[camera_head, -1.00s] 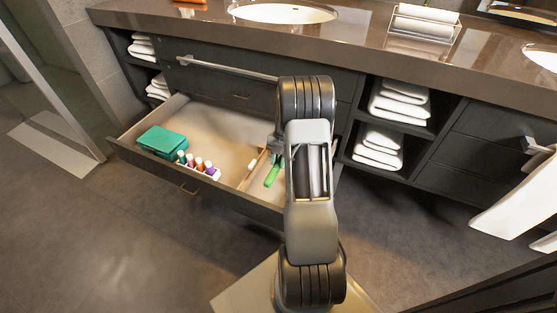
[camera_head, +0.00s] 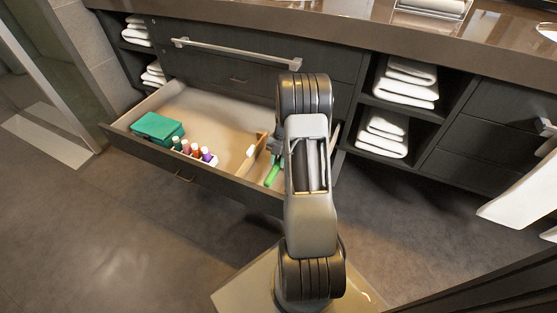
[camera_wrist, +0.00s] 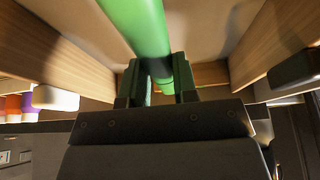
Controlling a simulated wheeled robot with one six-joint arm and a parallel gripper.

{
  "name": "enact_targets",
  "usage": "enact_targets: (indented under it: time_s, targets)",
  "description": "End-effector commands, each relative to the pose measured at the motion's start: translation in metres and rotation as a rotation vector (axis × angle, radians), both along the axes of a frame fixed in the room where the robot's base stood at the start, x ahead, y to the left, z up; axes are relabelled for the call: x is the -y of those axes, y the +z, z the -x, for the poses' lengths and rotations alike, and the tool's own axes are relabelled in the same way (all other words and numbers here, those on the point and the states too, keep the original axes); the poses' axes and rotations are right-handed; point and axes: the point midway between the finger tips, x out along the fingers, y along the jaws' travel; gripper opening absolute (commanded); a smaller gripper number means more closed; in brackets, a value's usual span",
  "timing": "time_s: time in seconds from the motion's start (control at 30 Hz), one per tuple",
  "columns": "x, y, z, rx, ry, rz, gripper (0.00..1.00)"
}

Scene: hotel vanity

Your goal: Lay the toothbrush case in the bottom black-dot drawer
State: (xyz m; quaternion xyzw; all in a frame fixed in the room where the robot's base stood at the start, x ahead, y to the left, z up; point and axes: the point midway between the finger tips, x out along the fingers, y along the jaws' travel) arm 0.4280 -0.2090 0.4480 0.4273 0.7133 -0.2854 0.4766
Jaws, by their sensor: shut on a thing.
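The green toothbrush case (camera_wrist: 148,25) is a smooth cylinder between the fingers of my gripper (camera_wrist: 158,82) in the wrist view. My gripper is shut on it. In the head view the case (camera_head: 272,175) shows as a short green piece beside my arm, over the right compartment of the open drawer (camera_head: 225,183). Wooden walls stand on both sides of the case in the wrist view. I cannot tell whether it touches the drawer floor. My arm hides part of that compartment. No black dot is readable on the drawer front.
The drawer's larger left part holds a teal box (camera_head: 158,127) and several small capped bottles (camera_head: 195,150). A wooden divider (camera_head: 250,155) with a white item near it bounds the right compartment. Folded towels (camera_head: 405,85) fill shelves at right. The bar handle (camera_head: 235,51) sits above.

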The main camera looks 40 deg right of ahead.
Motion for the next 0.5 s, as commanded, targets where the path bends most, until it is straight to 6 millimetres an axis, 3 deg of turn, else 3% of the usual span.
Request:
enact_targets:
  time_s: [0.17,0.2,0.5]
  targets:
    - [0.0001,0.0003,-0.0001,0.000,0.000,0.000,0.00]
    - [0.0001,0.0003,-0.0001,0.000,0.000,0.000,0.28]
    - [0.0000,0.0003,0.0000,0.000,0.000,0.000,0.56]
